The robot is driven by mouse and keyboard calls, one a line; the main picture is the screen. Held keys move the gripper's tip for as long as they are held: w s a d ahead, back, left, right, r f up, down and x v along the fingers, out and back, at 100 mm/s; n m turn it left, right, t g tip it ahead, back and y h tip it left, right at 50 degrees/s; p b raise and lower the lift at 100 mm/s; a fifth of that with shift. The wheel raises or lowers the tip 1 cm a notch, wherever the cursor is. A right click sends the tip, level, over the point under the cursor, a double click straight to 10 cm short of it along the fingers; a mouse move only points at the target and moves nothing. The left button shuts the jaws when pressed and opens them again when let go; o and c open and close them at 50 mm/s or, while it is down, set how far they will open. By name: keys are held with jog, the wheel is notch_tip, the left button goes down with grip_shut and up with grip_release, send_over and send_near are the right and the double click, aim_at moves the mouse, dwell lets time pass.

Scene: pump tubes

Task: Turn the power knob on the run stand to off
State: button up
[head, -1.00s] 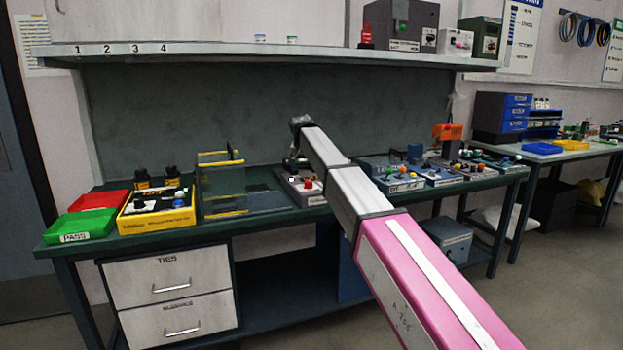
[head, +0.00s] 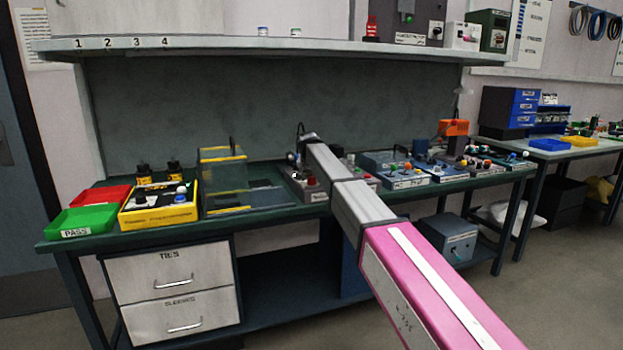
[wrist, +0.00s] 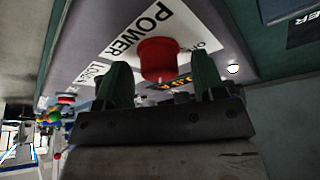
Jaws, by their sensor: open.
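The red power knob (wrist: 158,60) shows in the wrist view on a grey panel, beside a white label reading POWER. My gripper (wrist: 160,78) is open, with one dark green finger on each side of the knob in the picture. I cannot tell whether either finger touches it. In the head view the run stand (head: 318,195) is a small grey box near the middle of the bench, partly hidden by my arm. A red knob (head: 311,181) shows on its top. My gripper's fingers are not clear in the head view.
A clear guard box (head: 222,182) stands left of the stand. Several blue-grey fixtures (head: 410,182) crowd the bench to the right. A shelf (head: 270,47) overhangs the bench.

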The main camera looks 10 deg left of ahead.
jog(key=shift+f, duration=0.1)
jog(key=c, duration=0.9)
jog(key=shift+n, duration=0.4)
jog(key=n+y, duration=0.1)
jog(key=n, duration=0.2)
jog(key=shift+d+n+y, duration=0.1)
jog(key=shift+n+y, duration=0.3)
jog(key=n, duration=0.2)
jog(key=n+g+y, duration=0.1)
jog(key=n, duration=0.1)
jog(key=shift+w+n+y, duration=0.15)
jog(key=shift+n+y, duration=0.15)
jog(key=n+g, duration=0.1)
jog(key=n, duration=0.3)
jog(key=shift+w+g+y, duration=0.1)
jog(key=shift+g+y, duration=0.3)
jog(key=n, duration=0.2)
jog(key=n+g, duration=0.1)
jog(key=n, duration=0.1)
jog(key=shift+n+g, duration=0.3)
